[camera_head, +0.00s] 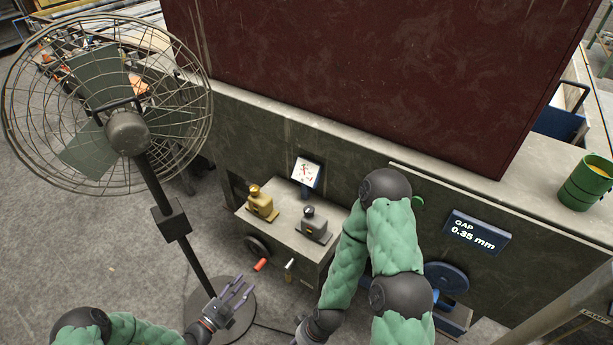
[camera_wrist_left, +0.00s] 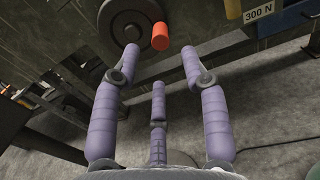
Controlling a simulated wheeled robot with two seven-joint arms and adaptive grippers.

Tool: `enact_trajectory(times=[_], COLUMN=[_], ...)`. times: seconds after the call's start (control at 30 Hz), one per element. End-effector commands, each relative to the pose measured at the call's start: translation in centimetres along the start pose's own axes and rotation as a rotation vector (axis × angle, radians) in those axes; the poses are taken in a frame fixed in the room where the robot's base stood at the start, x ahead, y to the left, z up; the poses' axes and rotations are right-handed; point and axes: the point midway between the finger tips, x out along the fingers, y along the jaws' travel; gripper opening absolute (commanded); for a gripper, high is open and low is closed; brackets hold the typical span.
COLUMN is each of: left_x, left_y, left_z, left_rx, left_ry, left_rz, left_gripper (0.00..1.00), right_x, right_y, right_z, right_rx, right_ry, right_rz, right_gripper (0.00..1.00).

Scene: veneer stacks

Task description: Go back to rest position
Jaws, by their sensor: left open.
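My left gripper (camera_head: 234,297) is low in the head view, left of centre, in front of the fan's round base. Its purple fingers are spread and empty. In the left wrist view the open fingers (camera_wrist_left: 160,85) point up the picture, with nothing between them. My right arm, in green sleeves, bends down right of centre in the head view. Its wrist (camera_head: 322,322) is at the lower edge, and the fingers are mostly cut off there, so their state cannot be told.
A standing fan (camera_head: 127,132) rises at left. A bench (camera_head: 288,235) carries a gold device (camera_head: 262,203) and a grey device (camera_head: 314,224). A red handle (camera_head: 261,264) sticks out below; it also shows in the wrist view (camera_wrist_left: 160,36). A green cup (camera_head: 585,185) stands far right.

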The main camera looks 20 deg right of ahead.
Motion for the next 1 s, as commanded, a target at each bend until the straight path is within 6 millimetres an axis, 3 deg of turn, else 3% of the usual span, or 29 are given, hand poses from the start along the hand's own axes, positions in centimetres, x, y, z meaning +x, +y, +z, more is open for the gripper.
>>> enact_trajectory(times=[0.37,0.47,0.57,0.67,0.8,0.9,1.0], left_x=[0.0,0.0,-0.5,-2.4,-7.0,-10.9,-14.7], left_y=[-0.2,-1.8,-5.4,-10.2,-15.6,-17.9,-18.8], left_z=[-0.1,-0.5,-1.4,-2.9,-4.9,-6.2,-7.3], left_rx=[0.000,0.002,0.018,0.064,0.190,0.319,0.480], left_ry=[0.004,0.038,0.119,0.235,0.403,0.507,0.595], left_rz=[-0.007,-0.070,-0.215,-0.421,-0.707,-0.889,-1.046], left_gripper=[0.44,0.44,0.44,0.44,0.44,0.44,0.44], right_x=[0.0,0.0,0.0,0.0,0.0,0.0,0.0], right_y=[0.0,0.0,0.0,0.0,0.0,0.0,0.0], right_z=[0.0,0.0,0.0,0.0,0.0,0.0,0.0], right_rx=[0.000,0.000,0.000,0.000,0.000,0.000,0.000], right_ry=[0.000,0.000,0.000,0.000,0.000,0.000,0.000], right_rz=[0.000,0.000,0.000,0.000,0.000,0.000,0.000], right_gripper=[0.40,0.40,0.40,0.40,0.40,0.40,0.40])
